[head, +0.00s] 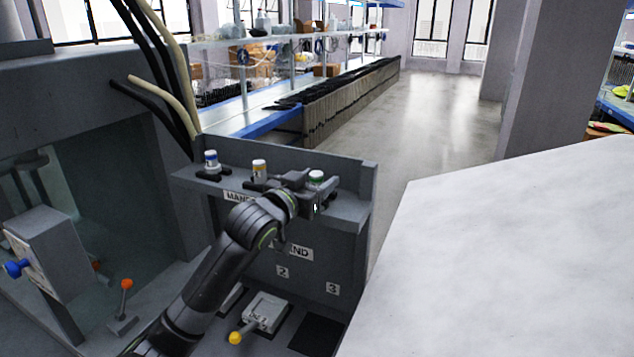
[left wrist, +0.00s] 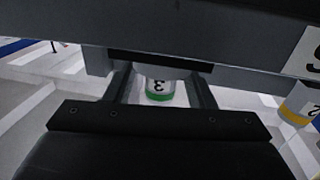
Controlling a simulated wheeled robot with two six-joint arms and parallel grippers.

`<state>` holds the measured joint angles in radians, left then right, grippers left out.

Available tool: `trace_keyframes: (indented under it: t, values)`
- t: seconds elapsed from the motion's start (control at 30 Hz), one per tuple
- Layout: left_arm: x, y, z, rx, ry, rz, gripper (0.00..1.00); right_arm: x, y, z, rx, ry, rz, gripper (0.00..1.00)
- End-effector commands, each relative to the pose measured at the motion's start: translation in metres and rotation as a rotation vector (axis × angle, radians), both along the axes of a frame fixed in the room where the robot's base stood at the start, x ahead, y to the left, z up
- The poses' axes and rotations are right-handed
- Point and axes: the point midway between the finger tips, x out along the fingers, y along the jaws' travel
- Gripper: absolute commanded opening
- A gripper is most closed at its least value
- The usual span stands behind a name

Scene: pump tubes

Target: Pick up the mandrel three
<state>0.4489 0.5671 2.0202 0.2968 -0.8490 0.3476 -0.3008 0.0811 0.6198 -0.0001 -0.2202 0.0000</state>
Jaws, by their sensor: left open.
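Mandrel three, a white cylinder with a green band (head: 316,177), stands at the right end of the grey shelf (head: 350,208) in the head view. In the left wrist view, mandrel three (left wrist: 160,88) shows its "3" upside down. My left gripper (head: 308,188) is at mandrel three, its arm reaching in from below. In the left wrist view, the left gripper (left wrist: 160,76) is open, with one finger on each side of the mandrel. A gap shows beside it; whether either finger touches it is unclear. The mandrel's lower part is hidden in the head view.
A yellow-banded mandrel (head: 260,170) and a blue-banded one (head: 211,160) stand left on the same shelf. The yellow one also shows in the left wrist view (left wrist: 299,106). Below are a yellow-knobbed lever (head: 236,338) and an orange-knobbed lever (head: 126,284). A white surface (head: 500,250) lies right.

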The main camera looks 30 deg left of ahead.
Motion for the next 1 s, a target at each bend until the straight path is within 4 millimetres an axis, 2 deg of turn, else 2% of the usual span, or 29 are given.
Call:
trace_keyframes:
  t: [0.27,0.63,1.0]
  values:
    - [0.0019,-0.0003,-0.0006,0.001,0.000,0.000,0.48,0.0006,0.0008,0.0002,0.001,-0.001,0.000,0.36]
    - [0.0017,-0.0002,-0.0006,0.000,0.000,0.000,0.00,0.0011,0.0021,0.0001,0.003,-0.002,0.000,0.36]
    - [0.0017,-0.0006,0.0033,0.002,-0.004,-0.001,0.00,0.0013,0.0020,-0.0007,0.003,-0.002,0.000,0.36]
